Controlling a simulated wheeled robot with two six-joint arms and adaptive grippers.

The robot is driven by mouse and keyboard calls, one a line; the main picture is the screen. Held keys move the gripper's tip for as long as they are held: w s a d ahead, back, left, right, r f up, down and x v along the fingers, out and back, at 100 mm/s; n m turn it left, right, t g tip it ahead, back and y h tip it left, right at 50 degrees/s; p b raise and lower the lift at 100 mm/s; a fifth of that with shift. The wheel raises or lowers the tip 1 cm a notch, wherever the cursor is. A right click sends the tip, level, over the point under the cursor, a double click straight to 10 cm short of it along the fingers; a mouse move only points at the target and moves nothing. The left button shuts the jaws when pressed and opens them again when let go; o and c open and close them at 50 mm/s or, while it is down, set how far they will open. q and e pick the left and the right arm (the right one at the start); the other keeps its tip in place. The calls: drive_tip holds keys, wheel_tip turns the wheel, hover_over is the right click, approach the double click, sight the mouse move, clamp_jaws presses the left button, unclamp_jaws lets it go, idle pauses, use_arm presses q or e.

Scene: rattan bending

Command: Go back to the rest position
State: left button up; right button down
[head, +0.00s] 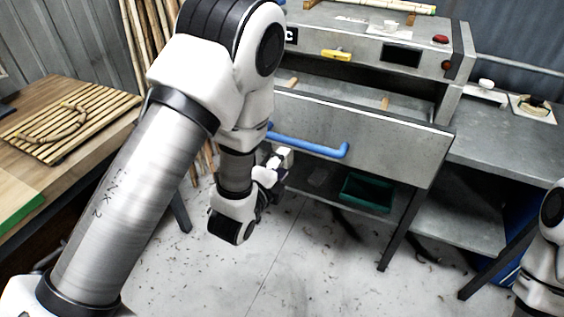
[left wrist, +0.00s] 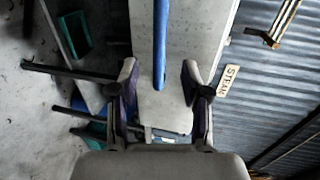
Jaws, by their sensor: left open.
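My left gripper (head: 282,158) is open in front of the grey steam box, close to the blue handle (head: 318,145) on its front panel (head: 405,140). In the left wrist view the two fingers of the gripper (left wrist: 158,75) are spread, with the blue handle (left wrist: 161,45) showing between them. I cannot tell whether they touch it. The panel stands out from the box, and an open gap with wooden pegs shows behind its top edge. My left arm is stretched forward. Part of my right arm shows at the right edge, with its gripper out of sight.
A wooden bench with a slatted rack (head: 75,122) and a bent rattan piece stands left. A green bin (head: 366,194) sits on the shelf under the box. A grey side table (head: 500,145) stands right. The floor (head: 300,270) in front is clear apart from scraps.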

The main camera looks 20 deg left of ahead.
use_arm(q)
drive_tip(key=s+a+f+n+g, duration=0.2)
drive_tip(key=s+f+n+g, duration=0.15)
drive_tip(key=s+f, duration=0.5)
drive_tip(key=s+a+f+n+g, duration=0.2)
drive_tip(key=s+f+g, duration=0.25)
drive_tip(key=f, duration=0.75)
drive_tip(key=s+f+n+g, duration=0.3)
drive_tip(key=s+n, duration=0.3)
drive_tip(key=s, duration=0.2)
drive_tip(key=s+f+n+g, duration=0.4)
drive_tip(key=s+n, duration=0.3)
drive_tip(key=s, duration=0.1)
drive_tip(key=shift+s+d+g, duration=0.25)
drive_tip(key=shift+s+g, duration=0.05)
drive_tip(key=shift+g, duration=0.1)
drive_tip(key=shift+n+y, duration=0.25)
drive_tip(key=shift+y, duration=0.05)
